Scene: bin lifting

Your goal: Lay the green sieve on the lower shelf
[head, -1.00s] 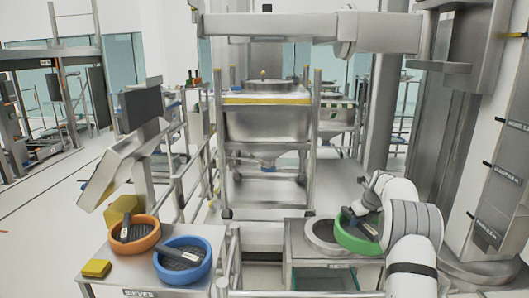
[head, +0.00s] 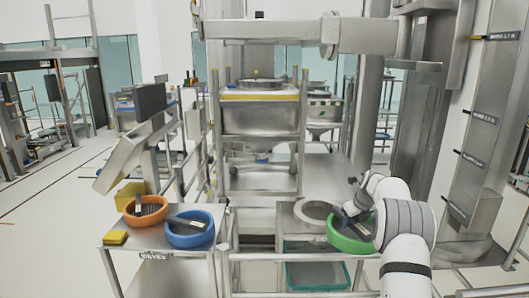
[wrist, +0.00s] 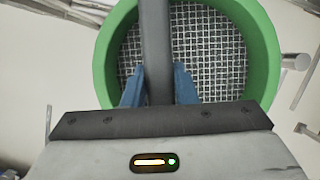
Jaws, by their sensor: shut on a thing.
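The green sieve (head: 350,245) is a round green-rimmed mesh pan on the right in the head view. My gripper (head: 352,208) is above it, shut on its dark handle. In the wrist view the green rim (wrist: 266,60) and grey mesh fill the top middle. The blue fingers of my gripper (wrist: 158,90) sit on both sides of the dark handle bar. Low on the left, a surface (head: 165,278) shows under the top of the steel table marked "SIEVES"; I cannot tell if it is the lower shelf.
An orange sieve (head: 146,220) and a blue sieve (head: 190,241) stand on the left table with a yellow block (head: 115,237). A steel stand with a round ring (head: 305,211) is beside the green sieve. A teal tray (head: 318,282) is below it. Rails run in front.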

